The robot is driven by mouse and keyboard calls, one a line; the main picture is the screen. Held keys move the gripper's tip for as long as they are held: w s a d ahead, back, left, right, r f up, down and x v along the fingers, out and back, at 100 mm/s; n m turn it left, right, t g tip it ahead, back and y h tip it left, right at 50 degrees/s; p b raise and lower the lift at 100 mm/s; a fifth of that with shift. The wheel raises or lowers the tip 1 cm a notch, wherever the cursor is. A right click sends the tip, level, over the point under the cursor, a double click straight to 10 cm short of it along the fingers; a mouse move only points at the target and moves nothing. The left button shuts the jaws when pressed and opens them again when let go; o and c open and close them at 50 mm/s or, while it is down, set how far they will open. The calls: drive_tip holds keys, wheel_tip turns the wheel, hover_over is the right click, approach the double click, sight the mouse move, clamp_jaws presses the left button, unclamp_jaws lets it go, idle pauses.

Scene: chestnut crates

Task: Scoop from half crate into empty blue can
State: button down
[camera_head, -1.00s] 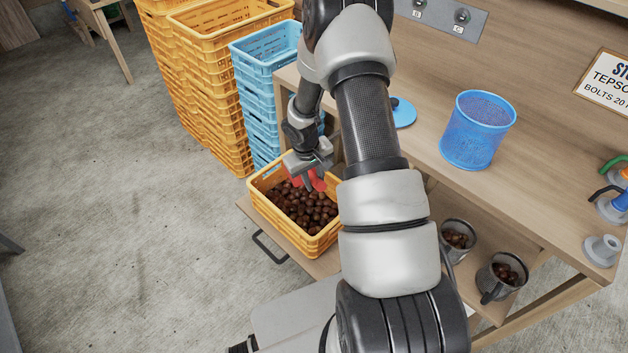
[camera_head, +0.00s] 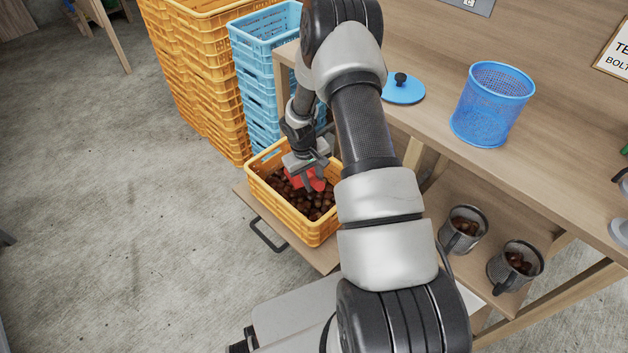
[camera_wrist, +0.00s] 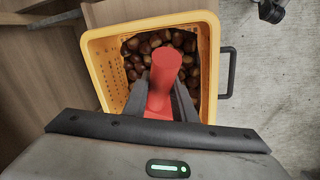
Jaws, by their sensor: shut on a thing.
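A yellow crate (camera_head: 284,212) partly filled with brown chestnuts (camera_head: 312,203) stands low beside the workbench; it also shows in the wrist view (camera_wrist: 109,75). My gripper (camera_head: 306,176) is inside the crate's opening, shut on a red scoop (camera_wrist: 164,75). The scoop (camera_head: 316,181) is low among or just over the chestnuts; its bowl is mostly hidden, so I cannot tell whether it holds any. The blue mesh can (camera_head: 491,105) stands upright on the bench top, with no chestnuts visible in it. A blue lid (camera_head: 404,90) with a black knob lies left of it.
Stacks of yellow crates (camera_head: 205,75) and blue crates (camera_head: 262,70) stand behind the yellow crate. A sign (camera_head: 612,55) is at the right. My arm crosses the middle of the view.

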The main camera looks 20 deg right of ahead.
drive_tip(key=shift+w+f+t+b, duration=0.35)
drive_tip(key=shift+w+f+b, duration=0.9)
drive_tip(key=shift+f, duration=0.5)
drive_tip(key=shift+w+f+t+b, duration=0.3)
drive_tip(key=shift+w+f+b, duration=0.65)
drive_tip(key=shift+f+b, duration=0.7)
drive_tip(key=shift+w+f+t+b, duration=0.35)
drive_tip(key=shift+w+f+b, duration=0.8)
drive_tip(key=shift+f, duration=0.7)
drive_tip(key=shift+t, duration=0.4)
drive_tip(key=p+v, duration=0.1)
drive_tip(key=v, duration=0.2)
drive_tip(key=d+p+v, duration=0.1)
drive_tip(key=p+v, duration=0.1)
drive_tip(key=v, duration=0.1)
drive_tip(key=w+p+v, duration=0.1)
drive_tip(key=p+v, duration=0.1)
drive_tip(key=v, duration=0.2)
drive_tip(key=shift+w+d+r, duration=0.15)
drive_tip(key=shift+d+r, duration=0.15)
drive_tip(key=shift+d, duration=0.05)
drive_tip(key=shift+t, duration=0.9)
drive_tip(key=shift+s+r+b, duration=1.55)
drive_tip(key=shift+s+r, duration=0.75)
drive_tip(key=shift+s, duration=0.25)
drive_tip(key=shift+s+r, duration=0.15)
drive_tip(key=shift+r, duration=0.1)
